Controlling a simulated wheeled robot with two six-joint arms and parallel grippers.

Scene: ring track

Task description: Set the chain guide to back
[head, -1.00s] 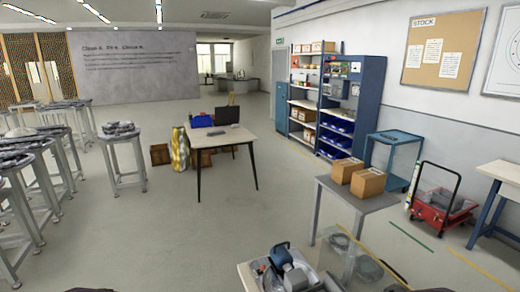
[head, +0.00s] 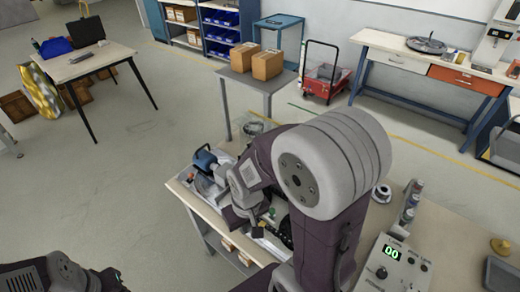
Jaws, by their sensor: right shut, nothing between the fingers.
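My right arm reaches in from the lower middle over a workbench in the head view. Its gripper (head: 258,227) points down at a device on the bench. It is shut and empty, partly hidden by my own wrist. The device (head: 285,232) shows only in part beside the gripper, as a dark, toothed-looking strip on a pale base. I cannot make out the chain guide or its position, as my arm covers much of that area. Part of my left arm shows at the bottom left; its gripper is out of view.
Two cardboard boxes (head: 267,64) sit on a grey table behind.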

